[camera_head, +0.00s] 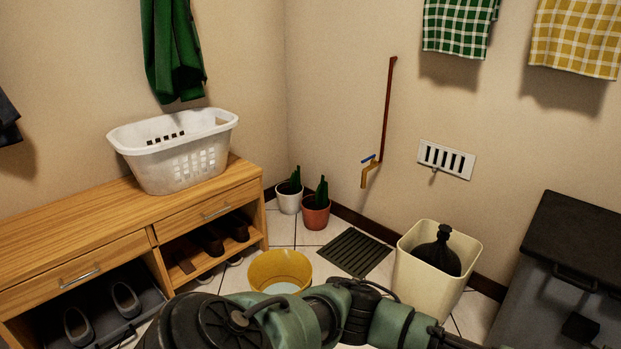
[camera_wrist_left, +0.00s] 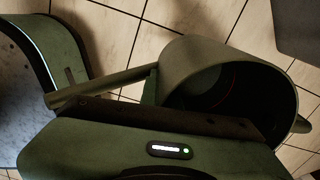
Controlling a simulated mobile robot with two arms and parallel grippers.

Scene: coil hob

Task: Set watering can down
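The watering can (camera_wrist_left: 228,78) fills the right middle of the left wrist view. It is an olive-green cylinder with its dark open mouth facing the camera, and a thin green tube (camera_wrist_left: 105,87) runs off to its left. My left gripper (camera_wrist_left: 150,108) is right up against the can in this view. Its green housing and a dark bar cover the can's lower part, and the fingers cannot be made out, so their grip is unclear. In the head view a green arm of mine crosses the bottom; the can is not visible there. My right gripper is not in view.
A yellow basin (camera_head: 280,268) stands on the tiled floor beyond my arm. A dark drain grate (camera_head: 354,252) lies below a wall tap (camera_head: 369,170). Two potted cacti stand by the corner. A bench (camera_head: 120,214) is at left.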

